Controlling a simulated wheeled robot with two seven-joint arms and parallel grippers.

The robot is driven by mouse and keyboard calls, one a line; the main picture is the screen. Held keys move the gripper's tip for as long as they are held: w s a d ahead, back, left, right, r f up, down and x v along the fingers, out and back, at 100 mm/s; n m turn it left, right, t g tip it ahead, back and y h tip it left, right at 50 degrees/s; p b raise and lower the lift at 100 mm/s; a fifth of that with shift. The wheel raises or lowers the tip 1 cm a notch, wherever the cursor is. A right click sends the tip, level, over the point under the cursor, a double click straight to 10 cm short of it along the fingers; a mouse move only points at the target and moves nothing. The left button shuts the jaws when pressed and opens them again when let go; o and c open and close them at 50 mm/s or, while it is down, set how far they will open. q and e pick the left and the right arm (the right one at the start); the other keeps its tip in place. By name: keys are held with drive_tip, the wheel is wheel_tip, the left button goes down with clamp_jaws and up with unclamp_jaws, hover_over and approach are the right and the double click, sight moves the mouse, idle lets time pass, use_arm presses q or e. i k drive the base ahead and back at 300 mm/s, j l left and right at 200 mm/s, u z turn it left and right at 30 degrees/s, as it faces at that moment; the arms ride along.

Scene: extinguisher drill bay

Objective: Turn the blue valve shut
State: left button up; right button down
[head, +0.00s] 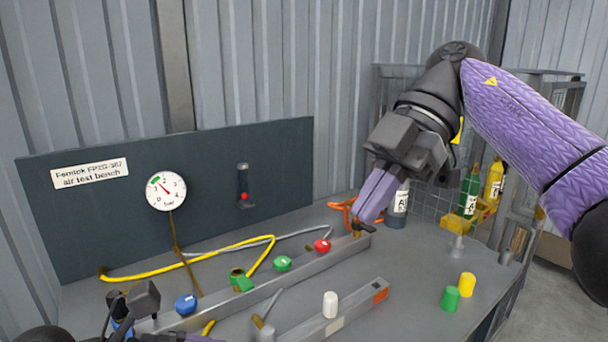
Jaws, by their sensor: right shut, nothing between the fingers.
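The blue valve knob (186,305) sits at the left end of the long grey rail on the bench. My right gripper (366,216) is shut and empty, its purple fingers together above the right end of that rail, far to the right of the blue valve. Dark parts of my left gripper (145,300) show at the bottom left edge, just left of the blue valve in the picture. Its fingers are mostly cut off or hidden, and I cannot tell whether it touches the valve.
Along the rail stand green knobs (283,263) and a red knob (322,246). A white knob (330,304) is on the front rail. A yellow hose (190,257) runs behind. A gauge (165,190) is on the back panel. Green (450,298) and yellow (467,285) caps stand right.

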sight(185, 304)
drive_tip(key=k+l, duration=0.15)
drive_tip(key=k, duration=0.3)
drive_tip(key=k+l, duration=0.2)
drive_tip(key=k, duration=0.3)
